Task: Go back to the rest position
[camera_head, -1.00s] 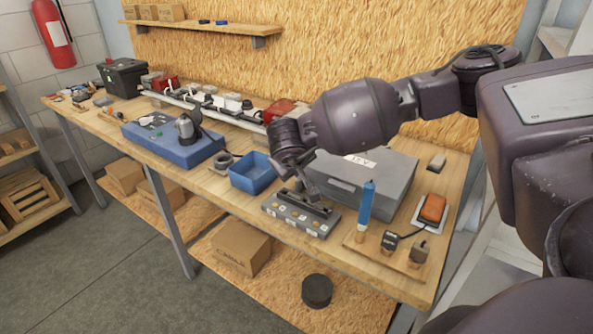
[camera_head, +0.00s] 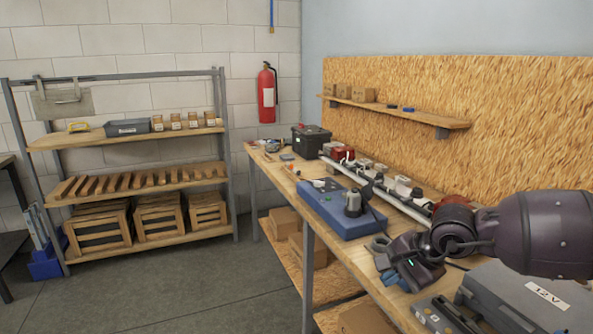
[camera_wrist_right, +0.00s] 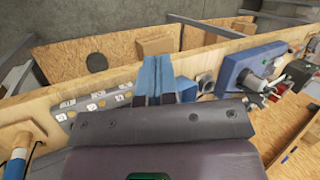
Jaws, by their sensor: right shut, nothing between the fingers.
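My right gripper (camera_head: 391,279) is low over the workbench (camera_head: 345,249), between the blue power unit and the grey case. Its dark wrist and arm come in from the right in the head view. In the right wrist view its two blue fingers (camera_wrist_right: 152,80) are pressed together with nothing between them. My left gripper is not in view.
A blue power unit (camera_head: 338,207) stands left of my gripper. A grey "12 V" case (camera_head: 520,300) and a control panel (camera_head: 447,315) lie below my right arm. A shelf rack (camera_head: 135,185) stands at left; the floor before it is clear.

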